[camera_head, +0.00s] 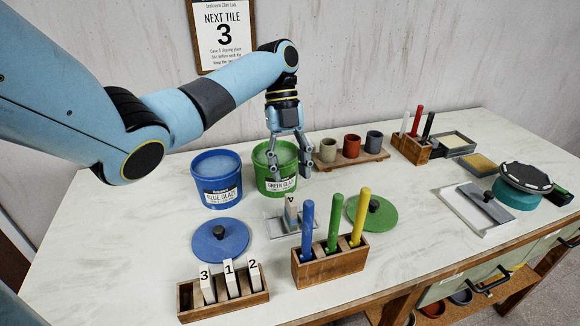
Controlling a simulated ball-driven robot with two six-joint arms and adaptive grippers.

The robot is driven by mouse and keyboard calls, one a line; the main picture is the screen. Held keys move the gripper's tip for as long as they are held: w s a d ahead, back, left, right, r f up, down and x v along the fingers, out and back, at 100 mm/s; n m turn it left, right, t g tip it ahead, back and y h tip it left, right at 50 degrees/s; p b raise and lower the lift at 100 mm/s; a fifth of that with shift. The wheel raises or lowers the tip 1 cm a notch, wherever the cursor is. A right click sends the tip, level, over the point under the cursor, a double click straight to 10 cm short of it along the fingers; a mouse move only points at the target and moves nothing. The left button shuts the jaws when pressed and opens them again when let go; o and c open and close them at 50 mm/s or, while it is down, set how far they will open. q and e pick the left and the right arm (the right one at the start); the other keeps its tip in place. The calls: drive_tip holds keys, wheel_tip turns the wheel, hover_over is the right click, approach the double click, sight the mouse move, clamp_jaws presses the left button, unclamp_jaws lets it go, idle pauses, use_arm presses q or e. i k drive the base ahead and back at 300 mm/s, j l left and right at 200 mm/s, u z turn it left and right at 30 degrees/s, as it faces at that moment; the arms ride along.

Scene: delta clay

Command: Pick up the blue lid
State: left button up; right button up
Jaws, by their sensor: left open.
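The blue lid (220,240) is a flat round disc with a dark knob, lying on the table in front of the blue glaze bucket (216,193). The bucket is uncovered and shows pale blue glaze inside. My left gripper (289,172) is open and points down at the green glaze bucket (262,183), partly covering it. It is well behind and to the right of the blue lid. I see nothing between its fingers except the green bucket behind. Whether the fingers touch that bucket, I cannot tell. My right gripper is out of view.
The green lid (387,215) lies right of a small tray (284,226). A wooden holder (330,266) with tall blue, green and yellow handles stands front centre. A rack of numbered tiles (223,296) stands in front of the blue lid. Table left of the lid is clear.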

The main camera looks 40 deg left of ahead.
sight(219, 239)
drive_tip(key=k+l, duration=0.25)
drive_tip(key=k, duration=0.25)
drive_tip(key=k+l, duration=0.25)
drive_tip(key=k, duration=0.2)
drive_tip(key=k+l, duration=0.2)
drive_tip(key=k, duration=0.3)
